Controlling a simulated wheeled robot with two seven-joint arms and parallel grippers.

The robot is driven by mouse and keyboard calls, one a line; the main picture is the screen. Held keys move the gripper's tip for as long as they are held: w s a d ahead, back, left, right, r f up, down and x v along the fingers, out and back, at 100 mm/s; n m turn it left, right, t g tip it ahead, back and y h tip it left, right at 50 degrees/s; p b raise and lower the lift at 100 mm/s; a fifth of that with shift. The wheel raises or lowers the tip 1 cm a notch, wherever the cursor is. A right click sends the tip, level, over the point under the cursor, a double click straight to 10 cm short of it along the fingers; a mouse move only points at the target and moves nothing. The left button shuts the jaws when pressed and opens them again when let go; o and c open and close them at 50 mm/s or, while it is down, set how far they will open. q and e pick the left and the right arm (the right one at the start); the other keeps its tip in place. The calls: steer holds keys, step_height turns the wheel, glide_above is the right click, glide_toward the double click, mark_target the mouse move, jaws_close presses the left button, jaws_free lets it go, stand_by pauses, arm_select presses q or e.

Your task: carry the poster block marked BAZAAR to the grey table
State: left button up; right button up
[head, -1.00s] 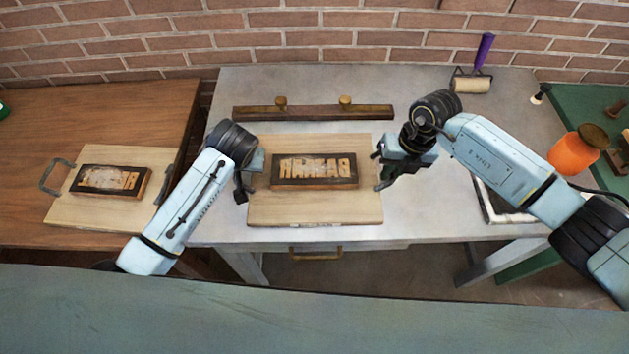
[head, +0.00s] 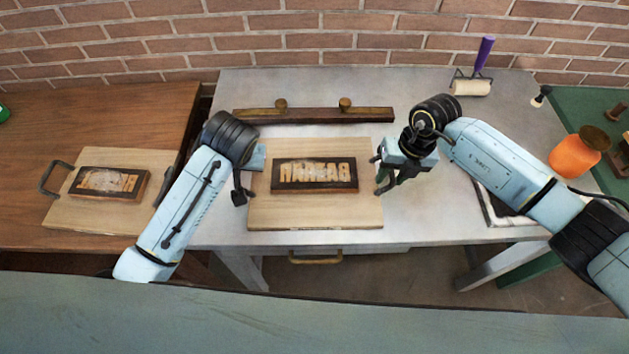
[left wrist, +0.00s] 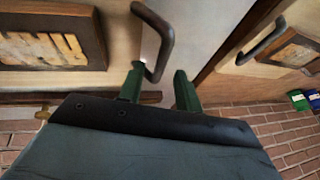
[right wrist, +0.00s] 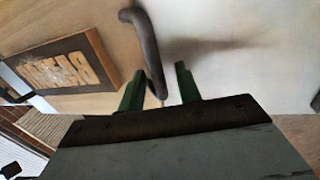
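The poster block marked BAZAAR (head: 314,174), dark with pale mirrored letters, lies on a wooden board (head: 315,212) on the grey table (head: 430,220). It also shows in the right wrist view (right wrist: 62,68). My left gripper (head: 243,192) is at the board's left side. In the left wrist view, its fingers (left wrist: 158,90) stand apart with a dark handle (left wrist: 160,35) between them. My right gripper (head: 386,178) is at the board's right side. In the right wrist view, its fingers (right wrist: 160,90) are apart beside another handle (right wrist: 146,42). The handles are mostly hidden in the head view.
A second lettered block (head: 108,183) lies on a handled board (head: 75,214) on the brown table (head: 60,115) at left. A wooden bar with brass knobs (head: 314,115) lies behind the middle board. A roller (head: 471,87), a framed tray (head: 495,208) and an orange jar (head: 574,156) are at right.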

arm_select(q)
steer(key=v, duration=0.6)
arm_select(e)
step_height(320, 180, up, 12)
steer(key=d, duration=0.2)
steer(key=shift+d, duration=0.15)
arm_select(q)
steer(key=shift+s+r, duration=0.1)
steer(key=shift+s, duration=0.05)
arm_select(e)
steer(key=shift+w+f, duration=0.1)
